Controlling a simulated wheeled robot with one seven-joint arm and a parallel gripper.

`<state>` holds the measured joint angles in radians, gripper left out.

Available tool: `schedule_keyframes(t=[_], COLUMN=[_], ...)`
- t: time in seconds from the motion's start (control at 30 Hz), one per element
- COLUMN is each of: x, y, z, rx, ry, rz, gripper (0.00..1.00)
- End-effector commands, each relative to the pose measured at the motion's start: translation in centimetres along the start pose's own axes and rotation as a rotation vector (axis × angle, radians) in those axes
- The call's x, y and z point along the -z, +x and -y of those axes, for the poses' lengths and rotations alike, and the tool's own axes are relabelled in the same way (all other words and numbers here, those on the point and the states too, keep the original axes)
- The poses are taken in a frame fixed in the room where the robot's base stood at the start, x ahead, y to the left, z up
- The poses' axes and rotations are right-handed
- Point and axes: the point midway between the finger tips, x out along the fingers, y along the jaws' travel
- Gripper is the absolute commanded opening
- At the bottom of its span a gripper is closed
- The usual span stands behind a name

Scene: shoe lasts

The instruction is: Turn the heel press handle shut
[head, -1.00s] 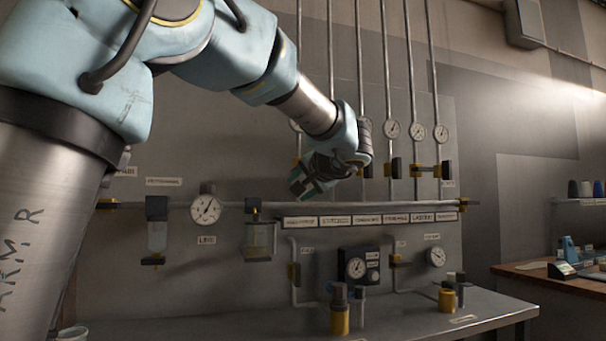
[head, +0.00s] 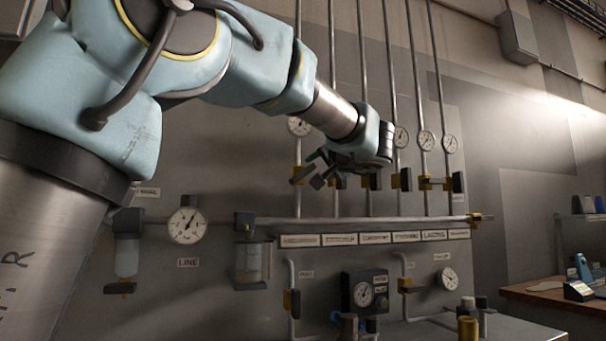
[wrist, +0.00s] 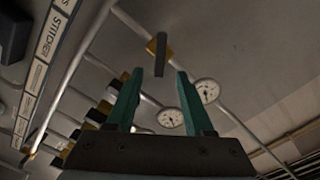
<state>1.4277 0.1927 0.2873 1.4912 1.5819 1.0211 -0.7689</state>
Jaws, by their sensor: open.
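My gripper (head: 313,170) is open and empty, its dark green fingers beside the leftmost riser pipe, above the horizontal manifold. In the wrist view, the gripper (wrist: 161,73) has a valve with a yellow body and a dark bar handle (wrist: 160,56) ahead between its fingertips, apart from them. In the head view, this appears to be the leftmost valve handle (head: 300,175), close to the fingers. The name strip (head: 300,240) below it is too small to read, so I cannot confirm it as the heel press handle.
More valves (head: 402,180) stand on the neighbouring risers to the right, near the gripper. Round gauges (head: 426,140) sit above them. The manifold pipe (head: 360,219) runs below. A wrist-view label reads STITCHER (wrist: 47,35). A bench (head: 510,329) is lower right.

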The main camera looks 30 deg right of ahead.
Motion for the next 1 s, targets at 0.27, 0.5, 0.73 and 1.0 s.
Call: schedule_keyframes(t=[0.27, 0.5, 0.73, 1.0], x=[0.1, 0.1, -0.1, -0.1], y=[5.3, 8.4, 9.2, 9.1], z=[0.4, 0.2, 0.1, 0.1], rx=[0.003, 0.0, 0.0, 0.0], ry=[0.003, 0.002, 0.001, 0.0], rz=[0.004, 0.001, 0.001, 0.001], gripper=[0.53, 0.53, 0.53, 0.42])
